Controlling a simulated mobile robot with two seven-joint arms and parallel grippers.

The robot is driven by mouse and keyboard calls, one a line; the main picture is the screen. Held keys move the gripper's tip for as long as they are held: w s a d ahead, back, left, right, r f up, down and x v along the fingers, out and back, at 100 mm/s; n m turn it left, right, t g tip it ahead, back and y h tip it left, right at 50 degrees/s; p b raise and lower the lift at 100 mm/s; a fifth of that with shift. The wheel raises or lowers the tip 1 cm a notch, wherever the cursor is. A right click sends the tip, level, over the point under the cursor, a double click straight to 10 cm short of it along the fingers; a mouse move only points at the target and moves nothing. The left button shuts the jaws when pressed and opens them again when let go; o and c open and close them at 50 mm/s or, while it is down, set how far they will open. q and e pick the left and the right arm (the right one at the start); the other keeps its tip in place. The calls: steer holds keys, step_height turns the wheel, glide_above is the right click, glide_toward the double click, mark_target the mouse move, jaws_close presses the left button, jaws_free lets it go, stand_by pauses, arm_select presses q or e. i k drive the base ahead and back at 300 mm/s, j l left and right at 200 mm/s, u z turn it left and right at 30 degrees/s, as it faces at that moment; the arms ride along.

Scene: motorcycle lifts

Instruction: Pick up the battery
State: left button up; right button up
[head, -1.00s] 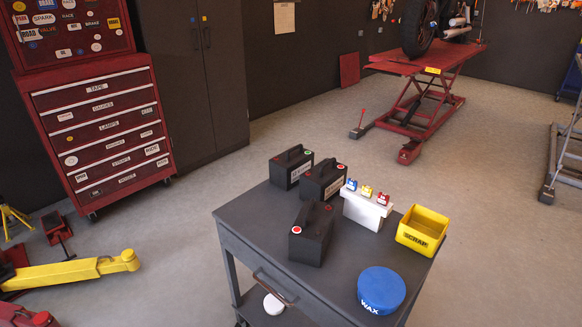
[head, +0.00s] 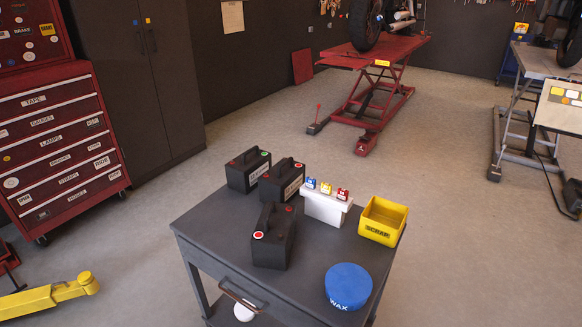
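Three black batteries with top handles stand upright on a dark grey cart (head: 205,225). The front battery (head: 273,240) has a red-and-white round mark at its upper left corner. The middle battery (head: 282,182) stands behind it with a pale label and a red mark. The back left battery (head: 247,171) has a pale label and a green mark. Neither of my grippers is in view.
A white block (head: 326,207) with blue, yellow and red pieces on top, a yellow SCRAP bin (head: 381,222) and a blue WAX tin (head: 347,287) share the cart top. A red tool chest (head: 60,150) stands left. A yellow jack arm (head: 45,297) lies lower left. Open floor surrounds the cart.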

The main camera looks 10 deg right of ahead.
mark_target(242, 172)
steer(key=i+j+z, duration=0.15)
steer(key=j+z, duration=0.15)
steer(key=i+j+z, duration=0.1)
steer(key=j+z, duration=0.25)
steer(key=i+j+z, duration=0.1)
steer(key=j+z, duration=0.2)
steer(key=j, duration=0.4)
steer(key=j+z, duration=0.25)
steer(key=j, duration=2.1)
steer(key=i, duration=0.1)
